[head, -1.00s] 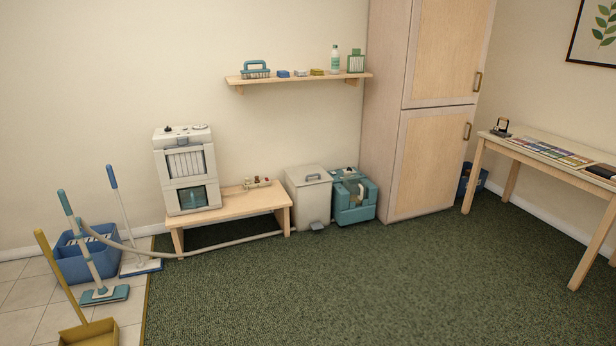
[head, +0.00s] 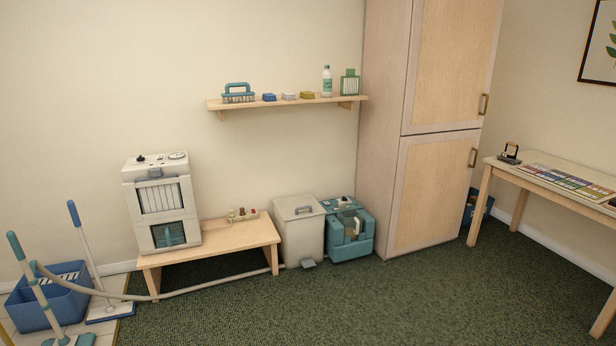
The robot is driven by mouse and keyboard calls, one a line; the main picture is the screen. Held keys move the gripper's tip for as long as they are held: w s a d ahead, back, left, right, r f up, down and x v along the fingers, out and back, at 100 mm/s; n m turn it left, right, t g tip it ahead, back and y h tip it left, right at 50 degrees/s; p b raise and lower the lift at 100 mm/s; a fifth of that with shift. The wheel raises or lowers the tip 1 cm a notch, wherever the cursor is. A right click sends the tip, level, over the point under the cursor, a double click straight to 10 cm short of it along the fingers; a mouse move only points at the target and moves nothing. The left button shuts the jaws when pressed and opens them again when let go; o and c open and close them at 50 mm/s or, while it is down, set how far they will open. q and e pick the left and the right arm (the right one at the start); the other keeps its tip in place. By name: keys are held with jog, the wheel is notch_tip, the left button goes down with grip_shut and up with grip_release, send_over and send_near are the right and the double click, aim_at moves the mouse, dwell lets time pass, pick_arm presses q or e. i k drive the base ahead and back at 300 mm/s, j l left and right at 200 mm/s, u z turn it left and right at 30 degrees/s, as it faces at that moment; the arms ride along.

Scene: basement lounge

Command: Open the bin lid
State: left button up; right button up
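The bin (head: 303,243) is a light grey-white box standing on the floor against the back wall. Its lid (head: 297,209) lies shut on top, with a grey handle on it. A grey pedal (head: 308,263) sticks out at the base in front. Neither of my grippers shows in the head view.
A low wooden bench (head: 215,241) with a white machine (head: 162,203) stands left of the bin; a hose runs along the floor. A teal machine (head: 349,232) stands close on its right, then a tall cabinet (head: 430,190). The green carpet (head: 400,305) in front is clear.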

aim_at(298, 203)
jog(key=i+l+z, duration=0.1)
jog(key=i+z, duration=0.35)
jog(key=i, duration=1.5)
